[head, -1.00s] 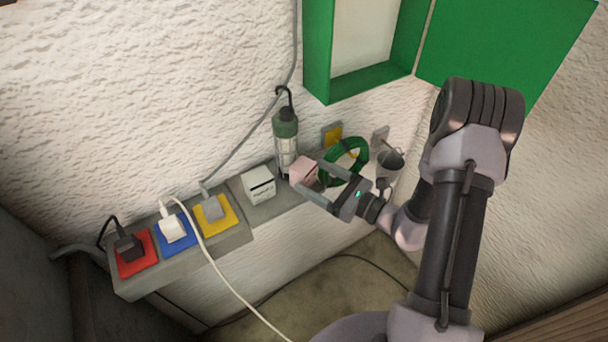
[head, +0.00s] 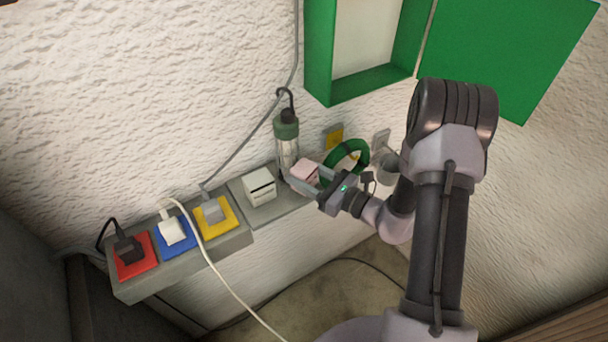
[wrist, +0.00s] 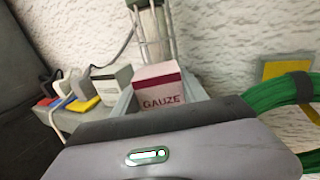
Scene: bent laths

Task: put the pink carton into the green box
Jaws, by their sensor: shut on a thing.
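The pink carton (head: 304,171) is on the grey ledge, between the jaws of my gripper (head: 304,178). In the wrist view the carton (wrist: 160,88) shows a pink top and the word GAUZE, with the jaws on both sides of it. My gripper is shut on it. I cannot tell whether the carton still touches the ledge. The green box (head: 362,83) is fixed on the wall above, with its door (head: 508,55) swung open to the right and its inside visible and pale.
A lantern (head: 287,145) stands close behind the carton. A white carton (head: 259,186) is to its left, and a green cable coil (head: 330,165) to its right. A metal mug (head: 388,170) is partly hidden by my arm. Coloured sockets with plugs (head: 172,232) line the left.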

